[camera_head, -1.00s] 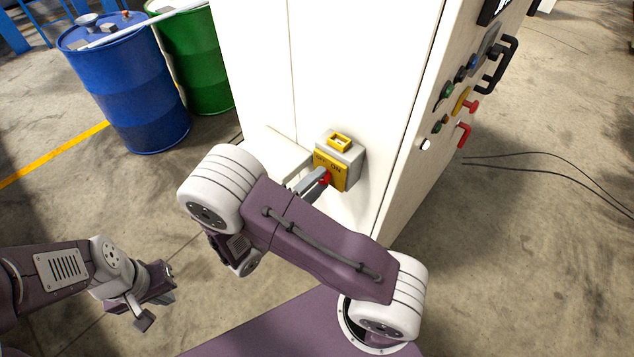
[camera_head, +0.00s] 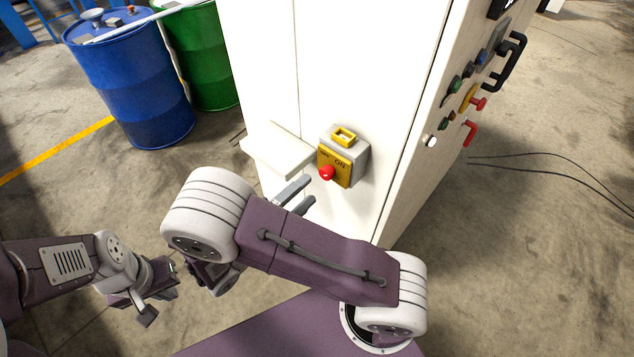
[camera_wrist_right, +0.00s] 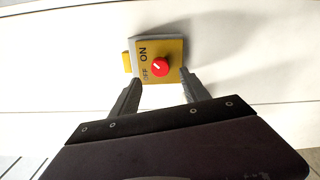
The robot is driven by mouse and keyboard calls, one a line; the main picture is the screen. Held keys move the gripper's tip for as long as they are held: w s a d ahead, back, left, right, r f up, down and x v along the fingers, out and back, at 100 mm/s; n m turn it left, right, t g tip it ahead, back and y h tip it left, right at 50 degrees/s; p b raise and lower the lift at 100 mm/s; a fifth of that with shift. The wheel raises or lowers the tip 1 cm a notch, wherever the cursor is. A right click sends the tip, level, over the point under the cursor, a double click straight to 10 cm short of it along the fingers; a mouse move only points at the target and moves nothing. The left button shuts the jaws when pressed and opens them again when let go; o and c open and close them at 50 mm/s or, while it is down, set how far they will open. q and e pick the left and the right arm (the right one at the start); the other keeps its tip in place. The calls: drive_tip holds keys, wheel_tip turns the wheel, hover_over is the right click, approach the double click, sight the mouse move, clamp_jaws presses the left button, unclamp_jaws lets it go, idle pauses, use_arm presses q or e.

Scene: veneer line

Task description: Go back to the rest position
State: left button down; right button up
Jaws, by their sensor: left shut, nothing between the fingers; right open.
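My right gripper (camera_head: 297,198) is open and empty in the head view, a little left of and below a red knob (camera_head: 327,173) on a yellow and grey switch box. The wrist view shows its two separated fingers (camera_wrist_right: 160,97) pointing toward the red knob (camera_wrist_right: 160,67), with a gap between fingertips and knob. The knob's white mark points toward the ON label, as far as the wrist view shows. My left gripper (camera_head: 150,304) is low at the left of the head view, shut and empty, clear of the cabinet.
The switch box (camera_head: 352,160) is fixed to a tall white cabinet (camera_head: 365,70), beside a small white ledge (camera_head: 275,150). Buttons and a black handle (camera_head: 510,62) are on the cabinet's right side. A blue drum (camera_head: 135,85) and green drum (camera_head: 203,60) stand behind left. Cables (camera_head: 550,170) lie on the right floor.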

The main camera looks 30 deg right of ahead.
drive_tip(key=shift+v, duration=1.3)
